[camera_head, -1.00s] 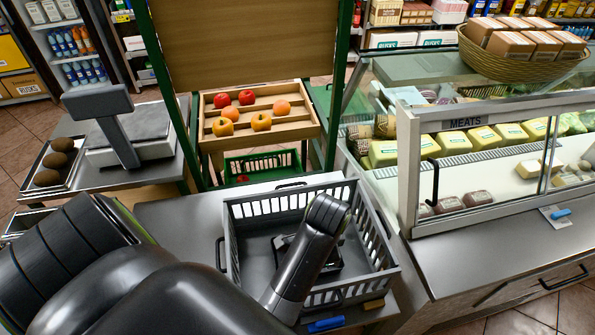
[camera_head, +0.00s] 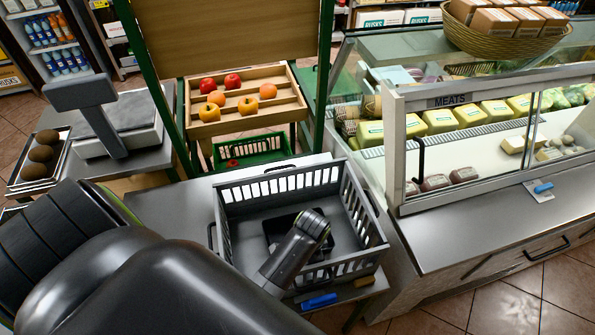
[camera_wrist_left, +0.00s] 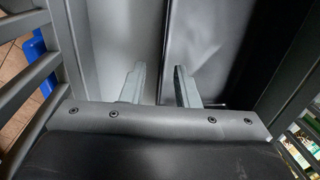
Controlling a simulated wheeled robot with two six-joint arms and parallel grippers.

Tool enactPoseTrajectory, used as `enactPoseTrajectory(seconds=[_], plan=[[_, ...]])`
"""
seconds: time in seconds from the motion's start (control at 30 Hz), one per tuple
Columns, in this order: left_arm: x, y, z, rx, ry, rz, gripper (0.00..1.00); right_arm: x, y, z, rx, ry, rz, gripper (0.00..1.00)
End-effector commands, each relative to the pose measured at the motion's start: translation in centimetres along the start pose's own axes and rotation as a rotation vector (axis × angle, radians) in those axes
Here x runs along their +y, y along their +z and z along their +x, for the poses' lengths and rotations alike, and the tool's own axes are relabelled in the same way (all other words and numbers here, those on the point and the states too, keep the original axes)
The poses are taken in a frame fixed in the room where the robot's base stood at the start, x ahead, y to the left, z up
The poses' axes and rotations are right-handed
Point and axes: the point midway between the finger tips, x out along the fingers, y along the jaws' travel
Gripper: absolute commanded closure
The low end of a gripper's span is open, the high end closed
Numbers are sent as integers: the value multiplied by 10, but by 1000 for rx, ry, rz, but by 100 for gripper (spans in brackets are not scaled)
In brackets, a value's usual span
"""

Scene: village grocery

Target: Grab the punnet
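A dark punnet (camera_head: 281,227) lies inside the grey slatted crate (camera_head: 228,220) on the counter, partly covered by my left wrist. In the left wrist view a dark flat surface, seemingly the punnet (camera_wrist_left: 225,50), fills the right of the crate's inside. Its edge runs up from between my fingers. My left gripper (camera_wrist_left: 160,88) reaches down into the crate with its two fingers apart, at this edge. I cannot tell whether they touch it. In the head view the fingers are hidden. My right gripper is not in view.
Crate walls stand close on both sides of my left gripper. A blue item (camera_head: 319,301) lies at the counter's front edge. A glass meat case (camera_head: 450,101) stands right, a scale (camera_head: 120,125) left, and a wooden fruit tray (camera_head: 283,83) behind.

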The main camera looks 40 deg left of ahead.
Motion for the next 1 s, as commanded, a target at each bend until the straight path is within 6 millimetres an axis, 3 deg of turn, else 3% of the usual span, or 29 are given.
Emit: enactPoseTrajectory(seconds=[0.2, 0.47, 0.7, 1.0], plan=[[0, 0, 19, -1, -1, 0, 72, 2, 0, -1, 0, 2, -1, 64], [0, 0, 22, 0, -1, -1, 72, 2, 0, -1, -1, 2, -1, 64], [0, 0, 22, 0, -1, -1, 100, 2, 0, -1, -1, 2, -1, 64], [0, 0, 21, 0, -1, -1, 100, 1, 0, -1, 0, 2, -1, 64]])
